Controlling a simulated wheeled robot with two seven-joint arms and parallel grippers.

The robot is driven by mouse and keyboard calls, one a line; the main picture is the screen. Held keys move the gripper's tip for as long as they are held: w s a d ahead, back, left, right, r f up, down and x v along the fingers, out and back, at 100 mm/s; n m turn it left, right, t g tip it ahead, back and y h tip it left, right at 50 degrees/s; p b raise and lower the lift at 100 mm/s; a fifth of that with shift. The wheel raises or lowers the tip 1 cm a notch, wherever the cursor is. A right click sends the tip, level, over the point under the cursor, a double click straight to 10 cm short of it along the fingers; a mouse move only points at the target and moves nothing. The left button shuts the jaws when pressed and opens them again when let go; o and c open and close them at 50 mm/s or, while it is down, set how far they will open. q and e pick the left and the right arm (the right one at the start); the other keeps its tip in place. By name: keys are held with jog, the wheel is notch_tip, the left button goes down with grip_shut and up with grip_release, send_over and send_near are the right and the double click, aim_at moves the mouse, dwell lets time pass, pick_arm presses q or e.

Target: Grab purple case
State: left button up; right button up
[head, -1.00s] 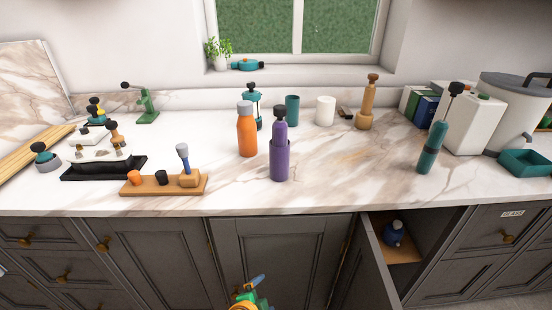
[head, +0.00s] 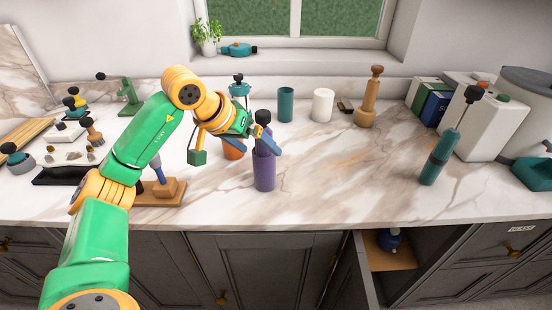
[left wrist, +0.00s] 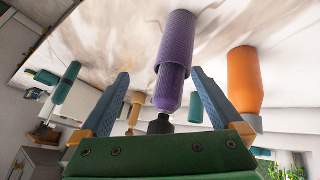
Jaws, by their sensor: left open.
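The purple case (head: 264,172) stands upright on the marble counter, with a slimmer purple upper part and a black knob on top. My left gripper (head: 268,143) is open at the upper part of the case, coming from the left. In the left wrist view, the purple case (left wrist: 177,45) shows between and beyond the two blue fingers of the left gripper (left wrist: 163,100), with its black knob close to the palm. No grip on it shows. My right gripper is not in view.
An orange bottle (head: 233,150) stands close to the left of the case, partly hidden by my arm. A teal cup (head: 285,104) and white cup (head: 322,105) stand behind. The counter (head: 340,180) to the right is clear up to a teal pump (head: 437,158). A cabinet door is open below.

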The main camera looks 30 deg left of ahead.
aim_at(259, 156)
pick_arm(q)
jog(key=shift+w+a+f+y, duration=0.15)
jog(key=shift+w+a+y, duration=0.2)
jog(key=shift+a, duration=0.25)
jog(key=shift+w+a+f+y, duration=0.1)
jog(key=shift+w+a+y, duration=0.15)
jog(key=shift+w+a, duration=0.25)
jog(key=f, duration=0.1)
jog(key=f+p, duration=0.1)
jog(key=f, duration=0.1)
jog(key=w+d+f+p, duration=0.1)
jog(key=shift+f, duration=0.35)
jog(key=shift+w+f, duration=0.3)
jog(key=shift+w, duration=0.1)
jog(key=shift+d, duration=0.1)
jog(key=c, duration=1.5)
grip_shut()
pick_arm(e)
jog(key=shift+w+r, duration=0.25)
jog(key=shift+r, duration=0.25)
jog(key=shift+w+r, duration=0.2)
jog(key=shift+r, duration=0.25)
pick_arm(q)
jog(key=shift+r, duration=0.1)
